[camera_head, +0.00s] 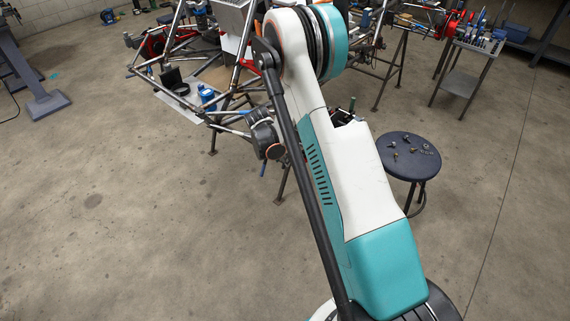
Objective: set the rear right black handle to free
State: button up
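The tube chassis (233,84) stands on stands at the top of the head camera view, partly behind my white and teal arm. A dark round wheel hub assembly (263,133) sits at its near corner, just left of my arm. I cannot pick out the rear right black handle for certain; it is too small or hidden behind the arm. My arm reaches up and away over the middle of the picture. My gripper is not in view, so its state and its distance from the chassis do not show.
A round dark stool (407,157) with several small parts on it stands right of my arm. A metal cart (470,62) with tools is at the upper right. A grey lift post (40,95) is at the left. The concrete floor (130,230) at the lower left is clear.

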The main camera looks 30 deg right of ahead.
jog(key=shift+b+x, duration=0.45)
jog(key=shift+x, duration=1.3)
grip_shut()
jog(key=shift+d, duration=0.1)
